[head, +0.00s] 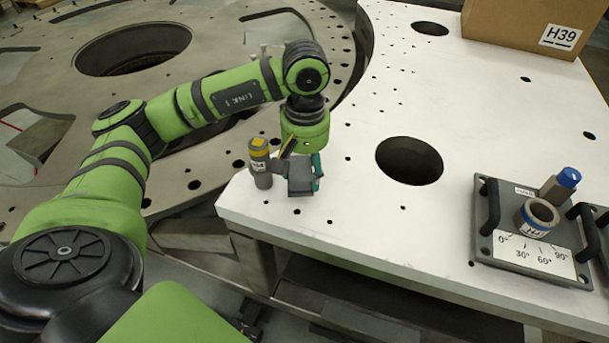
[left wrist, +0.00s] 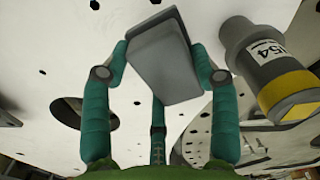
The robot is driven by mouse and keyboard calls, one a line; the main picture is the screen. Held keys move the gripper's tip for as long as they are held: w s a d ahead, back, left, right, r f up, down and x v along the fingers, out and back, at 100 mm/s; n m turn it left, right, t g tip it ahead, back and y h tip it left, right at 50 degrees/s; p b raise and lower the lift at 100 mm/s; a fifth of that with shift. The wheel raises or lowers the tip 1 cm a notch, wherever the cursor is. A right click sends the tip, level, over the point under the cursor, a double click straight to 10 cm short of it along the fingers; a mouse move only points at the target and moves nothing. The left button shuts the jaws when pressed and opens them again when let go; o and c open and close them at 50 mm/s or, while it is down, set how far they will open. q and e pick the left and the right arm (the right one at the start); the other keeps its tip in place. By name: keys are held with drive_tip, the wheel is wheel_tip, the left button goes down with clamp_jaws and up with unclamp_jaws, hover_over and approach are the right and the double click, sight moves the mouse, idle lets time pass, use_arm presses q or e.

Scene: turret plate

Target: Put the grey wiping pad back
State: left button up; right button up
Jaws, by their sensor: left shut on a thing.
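The grey wiping pad (head: 299,181) is a dark grey block near the left front corner of the white plate. My left gripper (head: 306,170), with teal fingers, is shut on it. In the left wrist view, the pad (left wrist: 160,62) sits tilted between the two teal fingers of the left gripper (left wrist: 160,50). I cannot tell whether the pad touches the plate or hangs just above it. My right gripper is not in view.
A grey cylinder with a yellow band (head: 260,165) stands close left of the pad. A grey fixture (head: 535,250) with handles and an angle scale sits at right. A cardboard box (head: 530,22) is at back right. Large holes (head: 409,160) open in the plate.

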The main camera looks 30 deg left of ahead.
sight(305, 179)
use_arm(q)
wheel_tip(305, 179, down, 3)
drive_tip(key=shift+f+p, duration=0.2)
drive_tip(key=shift+p, duration=0.6)
drive_tip(key=shift+f, duration=0.5)
drive_tip(key=o, duration=1.1)
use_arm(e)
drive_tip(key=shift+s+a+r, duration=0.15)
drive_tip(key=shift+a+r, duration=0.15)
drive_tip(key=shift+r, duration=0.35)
